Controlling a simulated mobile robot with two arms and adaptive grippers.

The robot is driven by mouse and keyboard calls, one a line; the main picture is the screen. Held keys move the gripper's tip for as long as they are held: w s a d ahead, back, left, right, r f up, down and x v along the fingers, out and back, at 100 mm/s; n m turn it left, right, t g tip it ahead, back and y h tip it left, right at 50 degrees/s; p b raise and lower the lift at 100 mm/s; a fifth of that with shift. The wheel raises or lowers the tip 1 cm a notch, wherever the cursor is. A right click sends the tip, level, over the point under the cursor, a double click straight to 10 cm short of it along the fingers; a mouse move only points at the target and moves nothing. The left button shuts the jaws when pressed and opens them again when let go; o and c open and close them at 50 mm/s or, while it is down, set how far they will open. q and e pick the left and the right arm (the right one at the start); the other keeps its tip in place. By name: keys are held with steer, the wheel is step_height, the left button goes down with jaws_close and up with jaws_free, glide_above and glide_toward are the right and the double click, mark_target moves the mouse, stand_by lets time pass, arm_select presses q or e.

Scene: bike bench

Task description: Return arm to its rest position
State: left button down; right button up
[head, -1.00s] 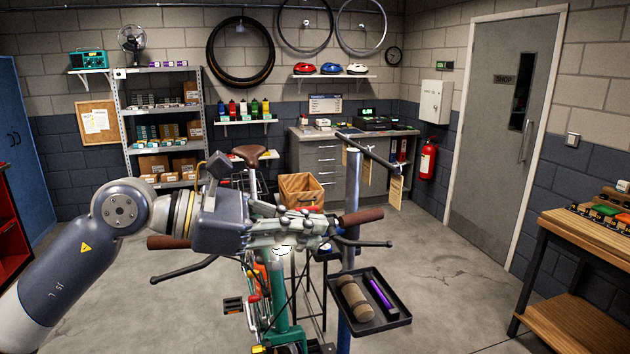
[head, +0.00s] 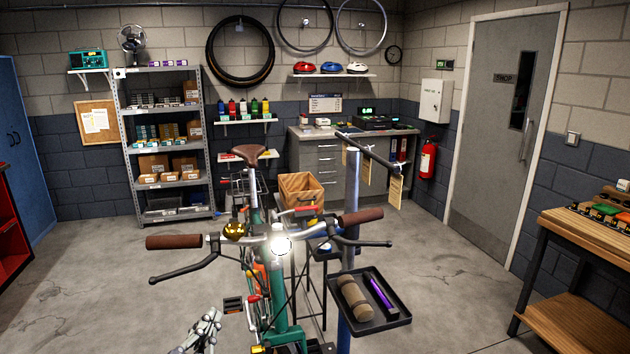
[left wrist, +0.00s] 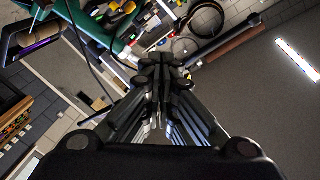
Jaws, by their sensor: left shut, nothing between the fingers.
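My left gripper (head: 207,328) is low at the bottom edge of the head view, left of the bike's front end. It is apart from the handlebar and holds nothing. In the left wrist view its fingers (left wrist: 160,62) are closed together, with nothing between them. The green bike (head: 284,320) stands upright, with brown grips, a yellow-and-black bell (head: 235,231) and a lit front lamp (head: 280,244) on its handlebar. Most of my left arm is out of the head view. My right gripper is not in view.
A black tray (head: 392,322) with a brown roll and a purple item sits right of the bike, by the blue stand post (head: 352,185). A wooden bench (head: 560,229) is at far right. The floor left of the bike is clear.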

arm_select(q)
steer(key=s+a+f+n+g, duration=0.1)
steer(key=s+f+n+g, duration=0.1)
steer(key=s+f+g, duration=0.35)
steer(key=s+a+f+n+g, duration=0.1)
steer(key=s+f+n+g, duration=0.1)
steer(key=s+f, duration=0.65)
steer(key=s+d+f+n+g, duration=0.1)
steer(key=s+f+n+g, duration=0.1)
steer(key=s+f+g, duration=0.8)
steer(key=s+f+t+b, duration=0.1)
steer(key=s+f, duration=0.2)
steer(key=f, duration=1.2)
steer(key=s+f+t+b, duration=0.1)
steer(key=s+f+b, duration=0.15)
steer(key=f, duration=1.35)
steer(key=s+a+f+b, duration=0.1)
steer(key=s+a+f, duration=0.2)
steer(key=s+f, duration=1.3)
steer(key=shift+s+f+g, duration=0.35)
steer(key=shift+f+g, duration=0.1)
